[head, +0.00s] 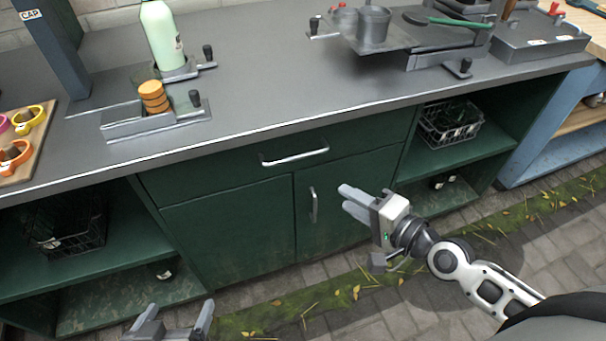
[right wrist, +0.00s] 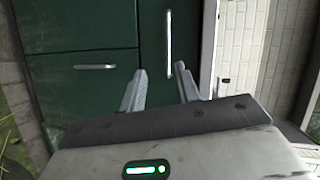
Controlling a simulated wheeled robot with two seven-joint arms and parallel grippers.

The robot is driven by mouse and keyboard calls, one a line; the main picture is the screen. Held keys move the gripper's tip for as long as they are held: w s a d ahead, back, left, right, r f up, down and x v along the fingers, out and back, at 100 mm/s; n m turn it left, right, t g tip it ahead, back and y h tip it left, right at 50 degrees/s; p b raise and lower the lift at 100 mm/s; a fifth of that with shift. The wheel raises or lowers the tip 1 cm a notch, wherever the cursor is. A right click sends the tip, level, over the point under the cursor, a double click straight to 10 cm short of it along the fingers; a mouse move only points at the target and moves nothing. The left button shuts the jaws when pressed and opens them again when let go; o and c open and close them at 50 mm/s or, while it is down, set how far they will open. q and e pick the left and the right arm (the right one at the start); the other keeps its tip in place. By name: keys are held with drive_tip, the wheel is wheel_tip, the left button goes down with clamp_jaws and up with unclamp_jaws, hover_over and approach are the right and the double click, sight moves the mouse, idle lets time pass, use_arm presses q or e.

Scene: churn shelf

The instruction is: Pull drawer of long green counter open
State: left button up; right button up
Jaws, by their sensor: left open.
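The long green counter (head: 225,227) has a grey top and a shut drawer (head: 225,178) just below it. The drawer's horizontal silver handle (head: 295,157) shows in the head view. In the turned right wrist view the drawer handle (right wrist: 169,45) stands upright, beyond and between the fingertips. My right gripper (head: 346,200) is open and empty, in front of the right cupboard door, lower and to the right of the drawer handle; it also shows in the right wrist view (right wrist: 160,72). My left gripper (head: 180,309) is open and empty at the bottom of the head view.
Below the drawer are two shut doors; the right door has a vertical handle (head: 314,205). Open shelves flank them, with wire baskets (head: 450,122) inside. A green bottle (head: 161,38), orange discs (head: 153,97) and metal fixtures stand on the top. Paving before the counter is free.

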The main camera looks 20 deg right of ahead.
drive_tip(key=w+d+m, duration=0.1)
drive_tip(key=m, duration=0.1)
approach(298, 158)
drive_tip(key=x, duration=0.9)
drive_tip(key=shift+p, duration=0.4)
clamp_jaws()
